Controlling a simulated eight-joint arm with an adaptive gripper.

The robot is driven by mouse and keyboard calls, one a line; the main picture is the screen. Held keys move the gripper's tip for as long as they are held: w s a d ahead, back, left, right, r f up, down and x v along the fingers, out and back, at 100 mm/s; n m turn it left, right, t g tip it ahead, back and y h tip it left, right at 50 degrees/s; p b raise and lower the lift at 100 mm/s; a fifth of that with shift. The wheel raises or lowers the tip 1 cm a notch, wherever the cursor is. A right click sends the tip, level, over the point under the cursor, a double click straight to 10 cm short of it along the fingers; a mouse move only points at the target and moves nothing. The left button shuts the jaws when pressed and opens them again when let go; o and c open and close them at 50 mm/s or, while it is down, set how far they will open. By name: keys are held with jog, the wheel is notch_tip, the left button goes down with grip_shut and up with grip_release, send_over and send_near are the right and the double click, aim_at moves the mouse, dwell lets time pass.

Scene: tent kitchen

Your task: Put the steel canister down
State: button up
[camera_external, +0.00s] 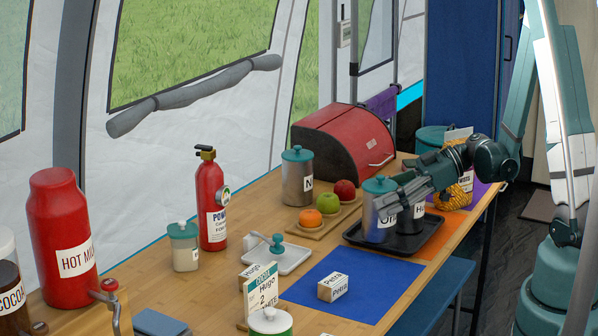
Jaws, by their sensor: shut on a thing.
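A steel canister (377,222) with a teal lid and a partly covered white label is at the black tray (431,239), on the right of the table. My gripper (390,199) reaches in from the right and is shut on this canister, its fingers across the upper body. The canister is upright. I cannot tell whether its base touches the tray or hangs just above it. A second steel canister (296,184) with a teal lid and a label starting with N stands farther back on the table.
A fruit board (318,228), red bread bin (341,146), red extinguisher (211,200) and pasta bag (457,186) surround the tray. The blue mat (340,278) holds a small box (333,287) and has bare room.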

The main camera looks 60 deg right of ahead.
aim_at(391, 183)
jog(key=o, duration=1.6)
jog(key=shift+r, duration=0.1)
jog(key=shift+r, duration=0.15)
jog(key=shift+p+v, duration=0.4)
jog(key=shift+v, duration=0.7)
jog(key=r, duration=0.1)
jog(key=r+p, duration=0.1)
jog(key=r, duration=0.1)
jog(key=r+p, duration=0.1)
jog(key=r, duration=0.1)
jog(key=shift+s+d, duration=0.2)
jog(key=shift+s, duration=0.1)
jog(key=shift+r+p, duration=0.4)
jog(key=shift+r, duration=0.7)
jog(key=shift+a, duration=0.1)
